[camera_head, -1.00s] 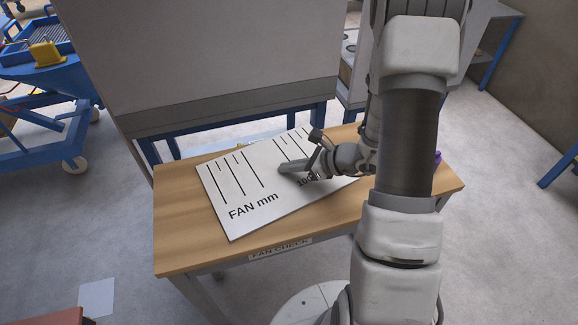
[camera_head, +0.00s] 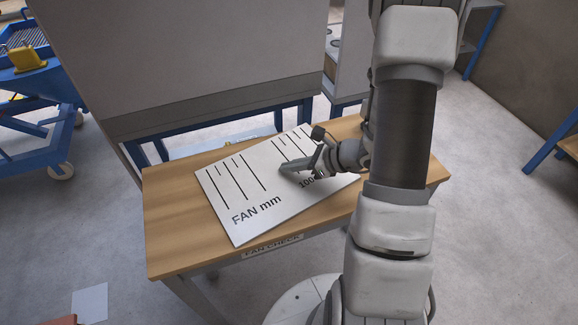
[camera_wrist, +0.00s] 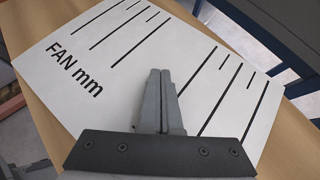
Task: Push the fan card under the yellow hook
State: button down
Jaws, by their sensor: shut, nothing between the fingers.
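The fan card (camera_head: 238,190) is a white sheet marked "FAN mm" with black lines. It lies askew on the wooden table. In the wrist view the card (camera_wrist: 75,60) fills much of the picture. My gripper (camera_head: 286,167) is shut and empty, its fingertips over the card's middle between the two groups of lines. In the wrist view the closed fingertips (camera_wrist: 160,73) point across the card; whether they press on it I cannot tell. I cannot make out the yellow hook in either view. My arm hides the table's right part in the head view.
The wooden table (camera_head: 175,235) has free room left of the card. A large grey cabinet (camera_head: 190,60) on a blue frame stands behind it. A blue cart (camera_head: 40,85) with a yellow block (camera_head: 26,57) stands at the far left.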

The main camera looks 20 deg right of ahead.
jog(key=shift+d, duration=0.1)
jog(key=s+d, duration=0.8)
jog(key=shift+d, duration=0.35)
jog(key=shift+r, duration=0.1)
jog(key=a+r+n, duration=0.1)
jog(key=r, duration=0.1)
jog(key=a+r+n+g, duration=0.1)
jog(key=a+r+n, duration=0.1)
jog(key=a+r+n+g+p, duration=0.1)
jog(key=r+n, duration=0.1)
jog(key=shift+a+r+y, duration=0.1)
jog(key=shift+a+y, duration=0.15)
jog(key=shift+y, duration=0.15)
jog(key=s+a+r+n+h+p, duration=0.2)
jog(key=s+a+r+n+h, duration=0.1)
jog(key=r+n, duration=0.4)
jog(key=s+a+r+n+h+p, duration=0.2)
jog(key=s+a+r+n+h, duration=0.1)
jog(key=r+n, duration=0.4)
jog(key=s+a+r+n+h+p, duration=0.2)
jog(key=r+n, duration=0.5)
jog(key=r, duration=0.5)
jog(key=shift+s+a+h+p, duration=0.35)
jog(key=shift+s+a+h, duration=0.15)
jog(key=shift+s+a, duration=0.35)
